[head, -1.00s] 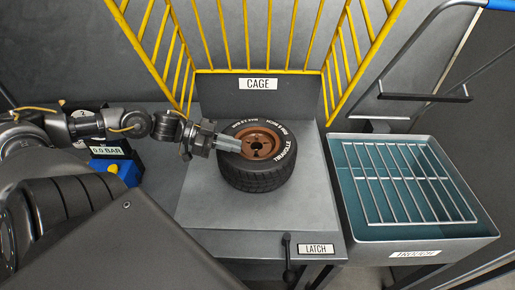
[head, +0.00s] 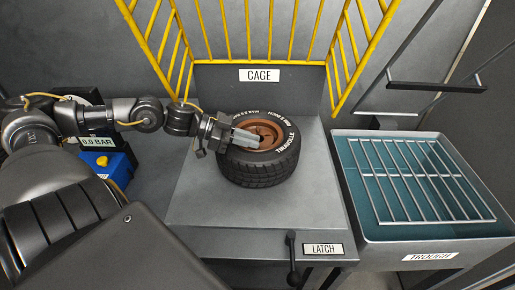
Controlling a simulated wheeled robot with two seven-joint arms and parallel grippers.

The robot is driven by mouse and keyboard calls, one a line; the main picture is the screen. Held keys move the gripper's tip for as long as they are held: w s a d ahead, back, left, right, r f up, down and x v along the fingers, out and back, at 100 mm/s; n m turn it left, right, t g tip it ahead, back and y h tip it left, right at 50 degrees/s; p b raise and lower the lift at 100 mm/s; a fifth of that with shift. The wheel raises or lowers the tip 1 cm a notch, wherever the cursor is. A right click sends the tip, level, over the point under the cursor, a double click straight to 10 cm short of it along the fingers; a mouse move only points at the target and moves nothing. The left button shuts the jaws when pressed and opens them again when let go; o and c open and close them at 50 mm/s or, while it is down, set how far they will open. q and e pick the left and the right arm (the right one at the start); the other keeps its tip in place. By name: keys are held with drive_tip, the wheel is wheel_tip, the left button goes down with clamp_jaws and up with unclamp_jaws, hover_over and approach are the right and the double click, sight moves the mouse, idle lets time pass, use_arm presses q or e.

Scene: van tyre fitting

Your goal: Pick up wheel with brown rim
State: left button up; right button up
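The wheel with the brown rim (head: 264,128) lies flat on the grey platform under the yellow cage, its black tyre (head: 262,174) showing white lettering. My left gripper (head: 246,138) comes in from the left in the head view. Its pale fingers reach over the left part of the tyre to the rim. The space between the fingers is not clear, so I cannot tell whether they are open or shut on the wheel. The wheel rests on the platform. My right gripper is not in view.
Yellow cage bars (head: 270,60) rise behind the wheel. A latch handle (head: 292,262) is on the platform's front edge. A trough (head: 345,182) with a wire rack (head: 424,180) stands at the right. A blue gauge box (head: 117,167) sits at the left. Bare platform lies before the wheel.

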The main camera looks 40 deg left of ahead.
use_arm(q)
clamp_jaws()
idle(1.3)
drive_tip(key=shift+r, duration=0.15)
